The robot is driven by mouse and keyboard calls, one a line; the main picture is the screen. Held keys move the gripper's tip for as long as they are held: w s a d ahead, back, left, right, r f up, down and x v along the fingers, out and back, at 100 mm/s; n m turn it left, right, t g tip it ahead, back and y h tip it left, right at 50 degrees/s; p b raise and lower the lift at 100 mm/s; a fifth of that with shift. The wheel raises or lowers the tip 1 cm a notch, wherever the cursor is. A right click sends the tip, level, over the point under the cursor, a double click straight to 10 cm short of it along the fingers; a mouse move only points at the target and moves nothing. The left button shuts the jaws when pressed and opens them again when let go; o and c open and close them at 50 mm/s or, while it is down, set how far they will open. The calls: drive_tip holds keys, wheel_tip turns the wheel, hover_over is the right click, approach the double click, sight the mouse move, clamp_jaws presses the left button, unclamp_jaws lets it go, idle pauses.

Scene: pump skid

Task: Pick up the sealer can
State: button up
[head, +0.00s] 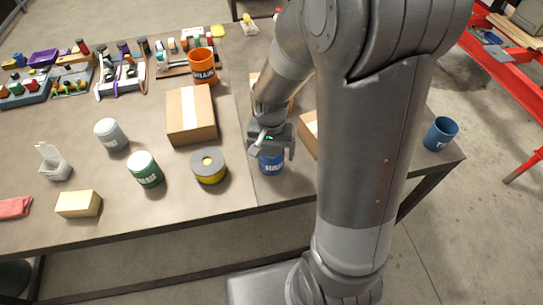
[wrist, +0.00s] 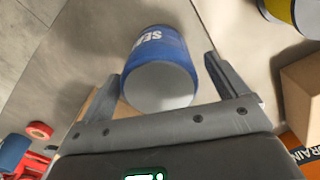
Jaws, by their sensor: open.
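The sealer can (head: 271,163) is a blue can with white lettering near the table's front edge, partly hidden under my gripper (head: 270,149) in the head view. In the wrist view, the can (wrist: 158,62) shows its blue side, part of its white label and its plain grey end. My gripper (wrist: 162,72) is open, with one finger on each side of the can. A gap shows between the can and the right finger; the left finger looks close to it, and I cannot tell whether it touches.
A grey and yellow spool (head: 209,168) lies left of the can, with a green can (head: 145,170) beyond it. A cardboard box (head: 191,114) and an orange container (head: 203,68) stand further back. A blue cup (head: 440,134) stands at the right table corner.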

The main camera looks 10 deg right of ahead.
drive_tip(key=shift+f, duration=0.6)
drive_tip(key=shift+c, duration=0.3)
drive_tip(key=c, duration=1.4)
drive_tip(key=shift+r, duration=0.15)
